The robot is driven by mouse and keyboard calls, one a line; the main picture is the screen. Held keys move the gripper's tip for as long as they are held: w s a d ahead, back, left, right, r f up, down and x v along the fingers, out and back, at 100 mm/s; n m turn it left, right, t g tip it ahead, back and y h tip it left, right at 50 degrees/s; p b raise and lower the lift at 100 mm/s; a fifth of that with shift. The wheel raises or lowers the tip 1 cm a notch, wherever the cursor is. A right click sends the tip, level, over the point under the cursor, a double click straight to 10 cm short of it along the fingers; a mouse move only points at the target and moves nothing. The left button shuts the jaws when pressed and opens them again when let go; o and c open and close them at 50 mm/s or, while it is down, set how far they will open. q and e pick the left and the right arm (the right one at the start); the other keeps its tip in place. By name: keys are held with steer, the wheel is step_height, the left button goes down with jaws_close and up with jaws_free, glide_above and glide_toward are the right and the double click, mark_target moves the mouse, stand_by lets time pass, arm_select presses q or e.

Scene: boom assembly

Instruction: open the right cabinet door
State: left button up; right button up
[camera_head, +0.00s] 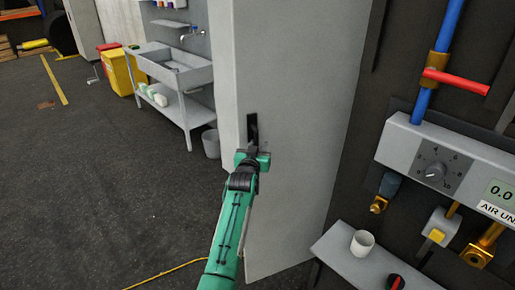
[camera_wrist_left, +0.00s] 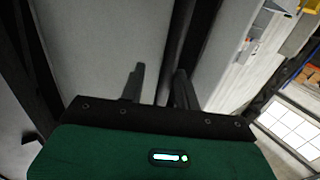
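The grey cabinet door (camera_head: 300,110) is a tall flat panel in the middle of the head view. A black handle (camera_head: 252,122) is near its left edge. I cannot tell whether the door stands slightly ajar. My green left gripper (camera_head: 253,148) is at the lower end of the handle and hides part of it. In the left wrist view, the two dark fingers of my left gripper (camera_wrist_left: 159,78) are spread apart. A dark bar, seemingly the handle (camera_wrist_left: 181,35), runs between them, close to the right finger, with a gap to the left finger. My right gripper is not in view.
A grey sink bench (camera_head: 175,70) and a grey bin (camera_head: 211,143) stand behind to the left. A small shelf (camera_head: 335,250) with a white cup (camera_head: 362,242) and a control panel (camera_head: 450,160) are at right. The dark floor at left is mostly clear.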

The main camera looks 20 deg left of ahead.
arm_select(q)
steer(key=s+p, duration=0.8)
steer(key=s, duration=0.5)
steer(key=shift+s+d, duration=0.4)
